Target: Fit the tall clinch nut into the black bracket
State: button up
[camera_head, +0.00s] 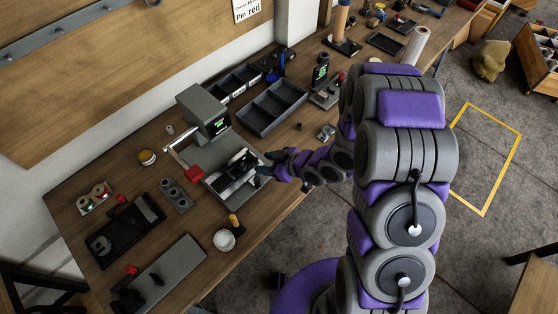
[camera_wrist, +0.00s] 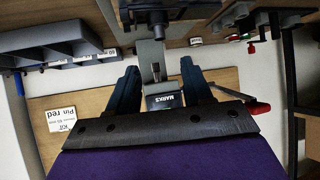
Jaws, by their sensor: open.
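My gripper (camera_head: 264,168) is at the front right edge of the grey press-like machine (camera_head: 205,112). In the wrist view my gripper (camera_wrist: 158,66) has its two dark fingers spread well apart. Between them, farther off, show the machine's green display (camera_wrist: 162,101) and a small metal cylinder; I cannot tell whether it is the clinch nut or part of the machine. A black piece (camera_head: 238,164) lies on the machine's bed just left of my gripper; it may be the black bracket. I cannot make out a tall clinch nut for certain.
A black divided tray (camera_head: 272,107) stands behind. A white round dish (camera_head: 224,240), a grey block with holes (camera_head: 175,196) and a dark tray (camera_head: 124,231) are nearer. Bare wood lies between them.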

jog(key=shift+p+v, duration=1.6)
jog(key=shift+v, duration=1.05)
jog(key=w+d+r+m+t+h+b, duration=0.1)
jog(key=w+d+h, duration=0.15)
jog(key=d, duration=0.35)
jog(key=w+d+r+m+h+b, duration=0.1)
jog(key=d+h, duration=0.3)
jog(key=d, duration=0.1)
jog(key=s+d+r+m+g+h, duration=0.1)
jog(key=s+d+r+m+h, duration=0.35)
jog(key=d+r, duration=0.4)
jog(key=s+a+r+m+g+b, duration=0.1)
jog(key=s+r+m+g, duration=0.2)
jog(key=s, duration=1)
jog(key=s+a+r+m+g+y+b, duration=0.1)
jog(key=s+r, duration=0.5)
jog(key=s, duration=0.7)
jog(key=shift+a+m+g+b, duration=0.5)
jog(key=shift+m+g, duration=0.7)
jog(key=shift+m, duration=0.05)
